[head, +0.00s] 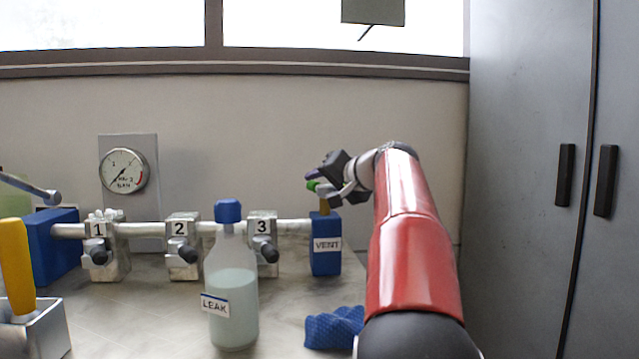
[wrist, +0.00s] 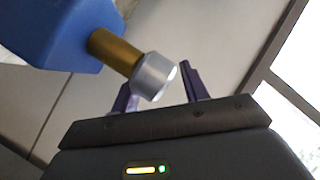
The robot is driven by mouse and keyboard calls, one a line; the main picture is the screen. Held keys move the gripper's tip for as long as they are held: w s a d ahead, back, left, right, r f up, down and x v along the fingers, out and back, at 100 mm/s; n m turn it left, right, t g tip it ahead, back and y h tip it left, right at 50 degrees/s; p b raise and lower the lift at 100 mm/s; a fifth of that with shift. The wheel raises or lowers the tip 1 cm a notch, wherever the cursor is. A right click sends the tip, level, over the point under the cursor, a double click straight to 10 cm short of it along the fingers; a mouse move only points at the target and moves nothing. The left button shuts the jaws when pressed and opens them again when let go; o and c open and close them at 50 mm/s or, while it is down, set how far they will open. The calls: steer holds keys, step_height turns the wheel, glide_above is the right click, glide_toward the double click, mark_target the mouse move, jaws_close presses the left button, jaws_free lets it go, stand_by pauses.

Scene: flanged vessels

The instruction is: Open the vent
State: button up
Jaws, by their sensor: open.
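The blue vent block (head: 326,258), labelled VENT, stands at the right end of the pipe in the head view. A short brass stem (head: 324,206) rises from its top. In the wrist view the blue block (wrist: 55,30) is at the upper left, with the brass stem (wrist: 113,50) leading to a silver cap (wrist: 155,76). My gripper (wrist: 156,78) is open, with its two dark fingers on either side of the cap in the picture. I cannot tell whether they touch it. In the head view my gripper (head: 318,182) is just above the block and largely hides the cap.
Valves 1 (head: 106,250), 2 (head: 183,250) and 3 (head: 262,240) sit along the pipe. A LEAK bottle (head: 232,300) and blue cloth (head: 336,328) are in front. A gauge (head: 124,171) is behind. Grey cabinet doors (head: 535,100) stand at the right.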

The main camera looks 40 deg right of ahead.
steer(key=shift+w+f, duration=0.2)
steer(key=shift+w, duration=0.45)
jaws_close()
